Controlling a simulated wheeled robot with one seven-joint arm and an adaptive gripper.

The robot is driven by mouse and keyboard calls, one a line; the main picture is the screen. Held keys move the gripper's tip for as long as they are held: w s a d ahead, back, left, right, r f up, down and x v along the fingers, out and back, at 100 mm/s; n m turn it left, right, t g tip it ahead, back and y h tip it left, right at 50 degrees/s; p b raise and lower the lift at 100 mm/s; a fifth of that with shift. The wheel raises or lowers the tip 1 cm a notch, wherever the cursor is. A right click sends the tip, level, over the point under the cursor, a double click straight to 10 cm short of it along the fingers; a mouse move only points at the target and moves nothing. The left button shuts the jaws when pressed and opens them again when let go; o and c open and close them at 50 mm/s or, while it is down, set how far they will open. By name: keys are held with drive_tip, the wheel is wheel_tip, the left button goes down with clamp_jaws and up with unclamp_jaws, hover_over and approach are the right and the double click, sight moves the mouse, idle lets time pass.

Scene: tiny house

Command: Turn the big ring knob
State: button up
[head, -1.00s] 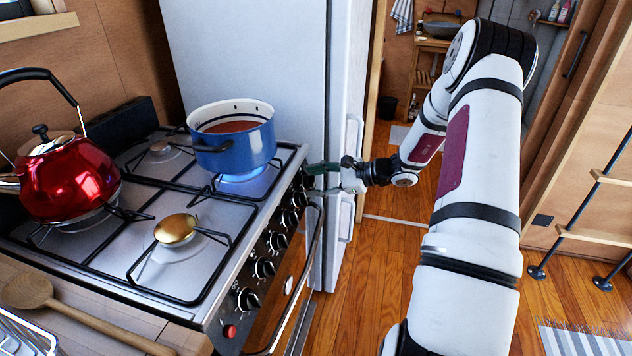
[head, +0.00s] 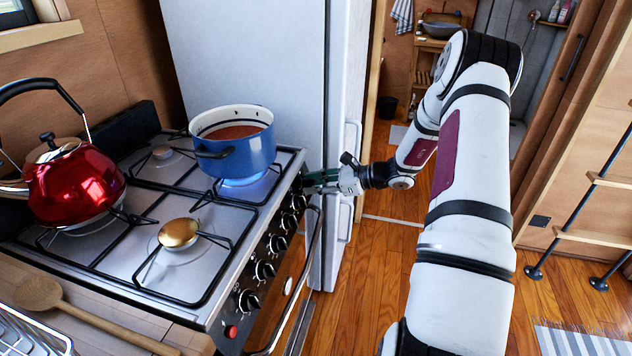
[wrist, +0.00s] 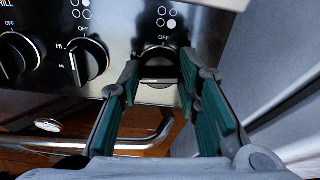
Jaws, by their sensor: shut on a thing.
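The big ring knob (wrist: 158,66) is the black knob at the right end of the stove's control panel in the wrist view. A dial of small circles and the word OFF are marked above it. My gripper (wrist: 158,72) is shut on this knob, one green-padded finger on each side. In the head view my gripper (head: 307,182) reaches the far end of the stove front from the right, and its fingers hide that knob. A blue flame (head: 243,181) burns under the blue pot (head: 248,157) at the far right burner.
More knobs (head: 264,270) line the stove front; one neighbouring knob (wrist: 89,61) sits close left of my fingers. An oven handle (wrist: 120,142) runs below. The fridge (head: 255,60) stands right behind the stove. A red kettle (head: 75,185) sits on the left burners.

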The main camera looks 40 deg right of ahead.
drive_tip(key=m+p, duration=0.1)
drive_tip(key=m, duration=0.3)
drive_tip(key=shift+m+p, duration=0.3)
drive_tip(key=shift+p, duration=0.1)
drive_tip(key=m+p, duration=0.1)
drive_tip(key=m, duration=0.4)
drive_tip(key=m+p, duration=0.1)
drive_tip(key=m, duration=0.8)
drive_tip(key=shift+d+f+y, duration=0.1)
drive_tip(key=shift+d+y, duration=0.05)
drive_tip(key=shift+y, duration=0.15)
drive_tip(key=shift+m, duration=0.4)
drive_tip(key=o, duration=1.1)
drive_tip(key=shift+o, duration=0.2)
